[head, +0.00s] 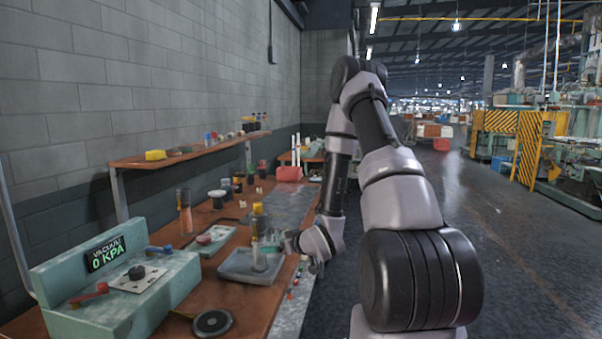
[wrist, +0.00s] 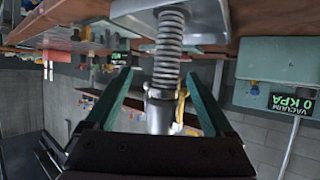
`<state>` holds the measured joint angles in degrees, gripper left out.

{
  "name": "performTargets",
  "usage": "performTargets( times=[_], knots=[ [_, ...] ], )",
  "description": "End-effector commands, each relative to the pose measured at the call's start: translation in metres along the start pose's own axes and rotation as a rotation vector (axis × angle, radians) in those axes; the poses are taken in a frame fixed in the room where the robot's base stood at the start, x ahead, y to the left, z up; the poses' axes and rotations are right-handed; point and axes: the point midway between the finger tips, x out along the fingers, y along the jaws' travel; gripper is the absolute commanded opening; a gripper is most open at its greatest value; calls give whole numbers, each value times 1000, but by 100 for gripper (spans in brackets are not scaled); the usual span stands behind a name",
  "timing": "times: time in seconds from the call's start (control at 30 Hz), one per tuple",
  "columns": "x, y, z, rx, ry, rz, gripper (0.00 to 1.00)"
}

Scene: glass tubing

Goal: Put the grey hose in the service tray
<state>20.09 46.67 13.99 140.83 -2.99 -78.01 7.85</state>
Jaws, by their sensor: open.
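The grey hose (wrist: 169,45) is ribbed like a spring, with a smooth, shiny section at its other end. It stands upright in the grey service tray (head: 231,275), and its foot meets the tray (wrist: 215,22) in the wrist view, which is upside down. My gripper (wrist: 158,76) is open, with one green finger on each side of the hose and visible gaps between. In the head view my gripper (head: 271,243) is at the tray's back right, partly hidden by my wrist.
A green vacuum unit (head: 110,285) reading 0 KPA stands left of the tray. A round black-topped item (head: 212,323) lies in front. Several jars, including a dark one (head: 217,199), stand behind. A wall shelf (head: 185,152) runs above. The floor aisle (head: 500,250) at right is clear.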

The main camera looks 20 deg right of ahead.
Motion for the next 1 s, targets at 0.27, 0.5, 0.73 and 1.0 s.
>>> performTargets(
  times=[0.27, 0.5, 0.73, 1.0],
  knots=[
    [-34, 34, -68, 7, -144, 135, 87],
    [-88, 44, -124, 83, -246, 249, 87],
    [-156, 32, -169, 209, -315, 327, 87],
    [-248, -8, -201, 402, -372, 348, 87]
  ],
)
